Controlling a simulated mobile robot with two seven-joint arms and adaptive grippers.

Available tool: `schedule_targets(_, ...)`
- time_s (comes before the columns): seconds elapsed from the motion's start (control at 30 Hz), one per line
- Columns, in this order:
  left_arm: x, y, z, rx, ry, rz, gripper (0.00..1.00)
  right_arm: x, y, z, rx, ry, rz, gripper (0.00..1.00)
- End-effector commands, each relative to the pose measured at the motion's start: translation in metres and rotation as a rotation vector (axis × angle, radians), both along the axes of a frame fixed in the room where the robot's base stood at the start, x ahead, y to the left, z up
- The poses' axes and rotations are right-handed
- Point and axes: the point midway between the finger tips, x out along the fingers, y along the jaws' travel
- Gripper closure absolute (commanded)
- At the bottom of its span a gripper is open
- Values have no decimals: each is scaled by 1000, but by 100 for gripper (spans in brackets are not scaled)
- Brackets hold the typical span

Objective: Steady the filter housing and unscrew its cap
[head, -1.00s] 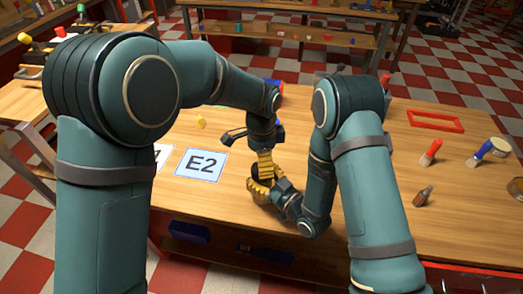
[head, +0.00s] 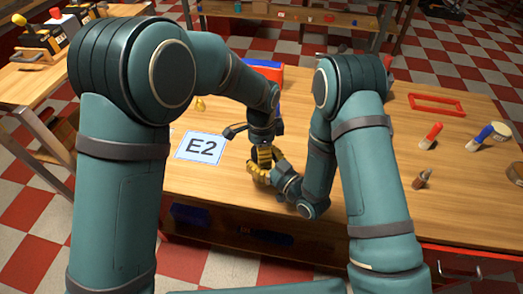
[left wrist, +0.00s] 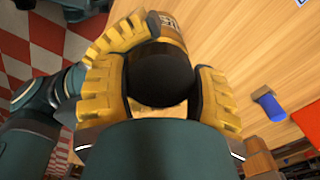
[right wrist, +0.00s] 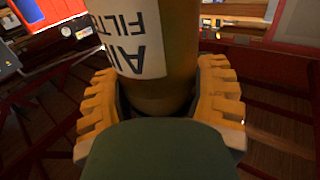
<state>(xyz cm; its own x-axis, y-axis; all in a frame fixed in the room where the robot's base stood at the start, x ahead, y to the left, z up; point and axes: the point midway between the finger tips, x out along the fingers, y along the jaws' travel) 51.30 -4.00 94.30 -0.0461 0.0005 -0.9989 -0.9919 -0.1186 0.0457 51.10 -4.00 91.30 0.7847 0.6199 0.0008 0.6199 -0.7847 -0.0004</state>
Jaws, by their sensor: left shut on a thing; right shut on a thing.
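The filter housing (right wrist: 155,88) is an amber-brown cylinder with a white printed label, seen upside down in the right wrist view. My right gripper (right wrist: 160,105) is shut on its body, one yellow finger on each side. The black round cap (left wrist: 160,75) fills the space between the yellow fingers of my left gripper (left wrist: 160,90), which is shut on it. The labelled housing shows past the cap in the left wrist view (left wrist: 170,25). In the head view, my left gripper (head: 264,153) is just above my right gripper (head: 266,173); they mostly hide the housing.
An E2 card (head: 200,146) lies left of the grippers. A red and blue box (head: 264,73) stands behind my left arm.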

Motion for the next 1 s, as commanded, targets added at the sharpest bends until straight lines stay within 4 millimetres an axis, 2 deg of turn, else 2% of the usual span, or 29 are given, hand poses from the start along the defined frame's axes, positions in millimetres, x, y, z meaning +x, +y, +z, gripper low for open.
schedule_targets(0.17, 0, 0, 1, 8, -1, 176, 83, 0, 0, 0, 1, -1, -1, 100)
schedule_targets(0.4, 0, 0, 1, 28, -2, 620, 83, 0, 0, 0, 0, 0, -1, 100)
schedule_targets(0.5, 0, -1, 1, 34, -1, 750, 83, 0, 0, 0, 0, 0, -1, 100)
schedule_targets(0.63, 0, 0, 1, 37, -2, 836, 83, 0, 0, 0, -1, 1, -1, 100)
schedule_targets(0.93, 1, 0, 2, 36, -3, 846, 83, 0, 0, 0, -1, 1, 0, 100)
schedule_targets(0.97, 1, 0, 2, 36, -3, 845, 27, 0, 0, 0, -1, 1, 0, 100)
schedule_targets(1.0, 1, 0, 2, 36, -3, 845, 13, 0, 0, 0, -1, 1, 0, 100)
